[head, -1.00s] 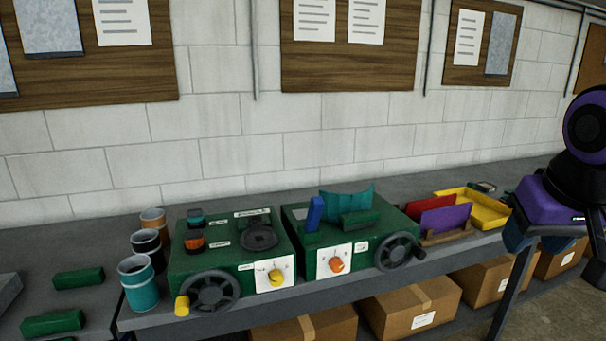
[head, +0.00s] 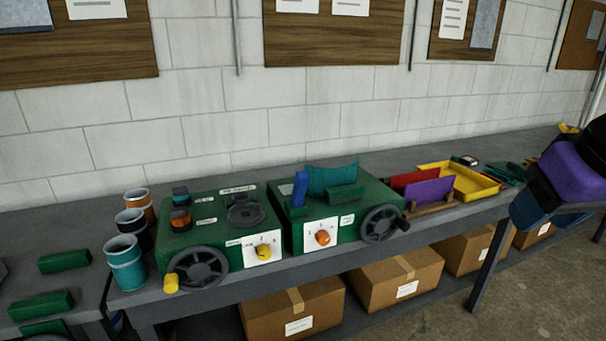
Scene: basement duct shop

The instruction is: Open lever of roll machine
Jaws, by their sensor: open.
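Two green machines stand side by side on the grey bench. The right one, which looks like the roll machine (head: 345,207), carries a teal curved piece (head: 331,175) on top, an orange knob (head: 322,238) on a white plate and a dark handwheel (head: 380,224) at its right. A blue lever (head: 299,190) stands nearly upright at its left top edge. My gripper (head: 528,205) is at the right edge of the view, well to the right of the machine and apart from it. It is open, partly cut off, with nothing seen in it.
The left green machine (head: 222,221) has a handwheel (head: 197,268) and yellow knob. Several cups, one teal (head: 126,262), stand left of it. A yellow tray (head: 462,180) and red and purple plates (head: 430,192) lie right. Cardboard boxes (head: 395,280) sit below the bench (head: 230,290).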

